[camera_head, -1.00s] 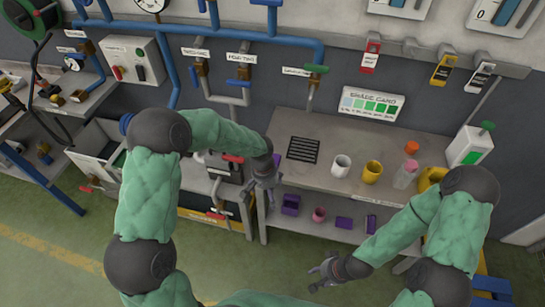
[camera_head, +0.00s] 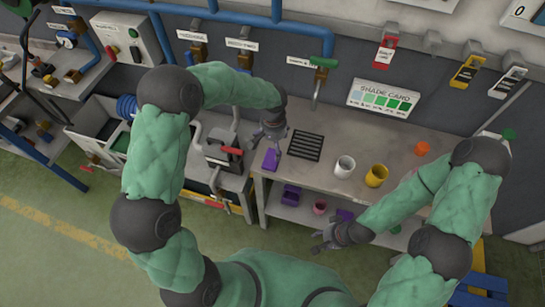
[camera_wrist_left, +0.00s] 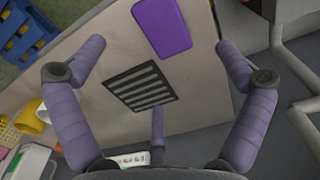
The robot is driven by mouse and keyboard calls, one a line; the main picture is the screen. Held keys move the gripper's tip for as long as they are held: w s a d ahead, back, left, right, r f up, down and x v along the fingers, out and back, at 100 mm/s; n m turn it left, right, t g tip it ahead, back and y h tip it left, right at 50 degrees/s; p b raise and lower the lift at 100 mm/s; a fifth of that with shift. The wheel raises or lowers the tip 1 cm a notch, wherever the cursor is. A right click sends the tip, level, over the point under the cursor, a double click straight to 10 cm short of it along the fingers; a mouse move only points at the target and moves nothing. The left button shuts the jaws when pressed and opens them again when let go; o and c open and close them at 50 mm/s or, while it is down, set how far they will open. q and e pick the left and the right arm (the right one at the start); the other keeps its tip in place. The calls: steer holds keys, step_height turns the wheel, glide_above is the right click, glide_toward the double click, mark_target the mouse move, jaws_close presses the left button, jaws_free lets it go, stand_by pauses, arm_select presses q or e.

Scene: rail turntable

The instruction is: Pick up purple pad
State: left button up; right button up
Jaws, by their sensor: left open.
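The purple pad (camera_head: 271,159) lies flat at the left end of the grey workbench top (camera_head: 318,176). In the left wrist view the pad (camera_wrist_left: 161,27) is a rounded purple rectangle, beyond the fingers and apart from them. My left gripper (camera_head: 271,136) is open and empty above the bench, just behind the pad in the head view. Its spread fingers (camera_wrist_left: 160,50) frame a dark slotted grate (camera_wrist_left: 142,86) on the bench. My right gripper (camera_head: 325,238) has spread fingers and looks empty, low in front of the bench.
The grate (camera_head: 305,146), a white mug (camera_head: 344,167), a yellow mug (camera_head: 376,176) and an orange item (camera_head: 422,149) stand on the bench. A purple bin (camera_head: 291,195) and a pink cup (camera_head: 319,208) sit on the shelf below.

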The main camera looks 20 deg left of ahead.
mark_target(274, 159)
arm_select(q)
step_height(274, 159, down, 4)
steer(key=shift+w+r, duration=0.1)
steer(key=shift+r, duration=0.1)
steer(key=shift+d+f, duration=0.1)
steer(key=shift+f, duration=0.35)
steer(key=f, duration=0.4)
steer(key=shift+d+f, duration=0.1)
steer(key=shift+d, duration=0.1)
steer(key=c, duration=1)
